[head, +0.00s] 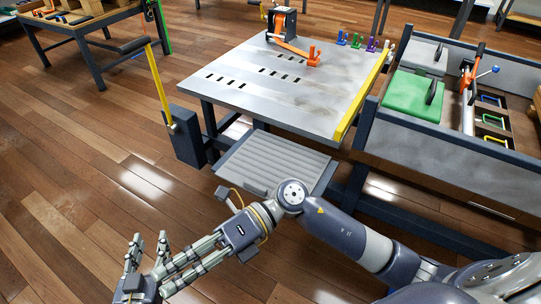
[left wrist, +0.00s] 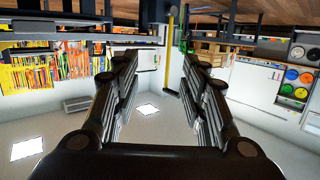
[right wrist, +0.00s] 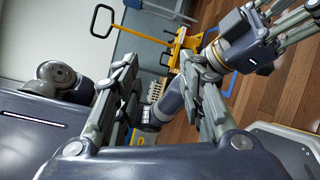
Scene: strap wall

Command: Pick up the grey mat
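A flat grey mat (head: 422,57) with a black upright piece lies behind a similar green mat (head: 405,97) in the bench on the right of the head view. My left gripper (head: 148,266) is at the lower left of the head view, over the floor and far from the mats. Its fingers stand apart and empty in the left wrist view (left wrist: 160,75). My right gripper (right wrist: 160,75) is open and empty in the right wrist view. Neither wrist view shows the grey mat.
A grey slotted table (head: 240,115) with a yellow edge strip (head: 362,92) stands in the middle. A yellow post (head: 158,88) stands left. Wooden floor is open at the left.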

